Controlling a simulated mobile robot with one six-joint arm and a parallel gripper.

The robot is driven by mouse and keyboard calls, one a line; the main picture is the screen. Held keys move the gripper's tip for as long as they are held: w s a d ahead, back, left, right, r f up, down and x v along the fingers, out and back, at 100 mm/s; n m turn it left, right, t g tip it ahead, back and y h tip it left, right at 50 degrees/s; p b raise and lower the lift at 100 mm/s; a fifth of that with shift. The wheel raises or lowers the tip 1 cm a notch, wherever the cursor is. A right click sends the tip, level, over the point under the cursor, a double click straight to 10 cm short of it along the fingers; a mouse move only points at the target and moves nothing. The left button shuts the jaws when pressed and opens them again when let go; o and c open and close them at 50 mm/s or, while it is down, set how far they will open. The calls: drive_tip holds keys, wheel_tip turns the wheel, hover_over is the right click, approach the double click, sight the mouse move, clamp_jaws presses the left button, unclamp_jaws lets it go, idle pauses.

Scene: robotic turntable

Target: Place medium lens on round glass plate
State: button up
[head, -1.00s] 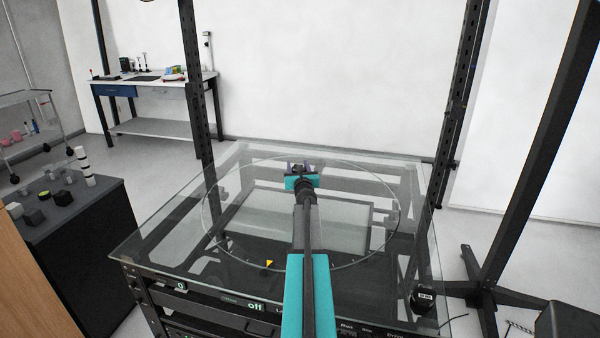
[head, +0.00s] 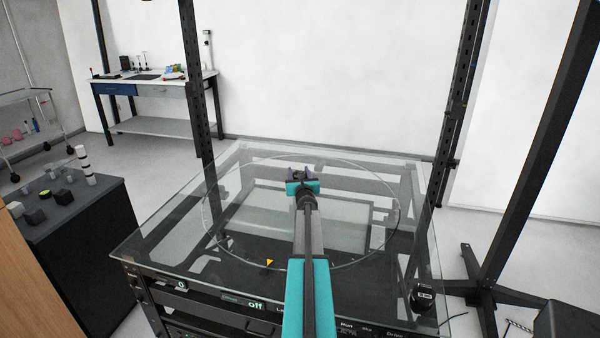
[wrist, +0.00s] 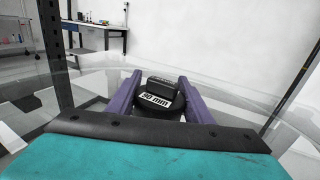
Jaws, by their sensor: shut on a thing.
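The medium lens (wrist: 160,92) is a black round piece with a white label that seems to read "50 mm". It sits between the two purple fingers of my gripper (wrist: 160,95) in the wrist view. My gripper (head: 303,176) is shut on it, over the far part of the round glass plate (head: 222,251) in the head view. There the lens is mostly hidden by my gripper. I cannot tell whether the lens touches the glass.
A yellow marker (head: 269,263) lies at the near edge of the plate. A small black labelled piece (head: 421,297) stands at the glass table's front right corner. Dark upright posts (head: 197,90) flank the table. A dark cabinet with several small blocks (head: 95,235) is at the left.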

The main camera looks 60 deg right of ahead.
idle(0.3)
drive_tip(key=o, duration=1.4)
drive_tip(key=shift+f, duration=0.1)
drive_tip(key=shift+r, duration=0.2)
drive_tip(key=shift+b+v, duration=1.45)
drive_tip(key=shift+v, duration=4.6)
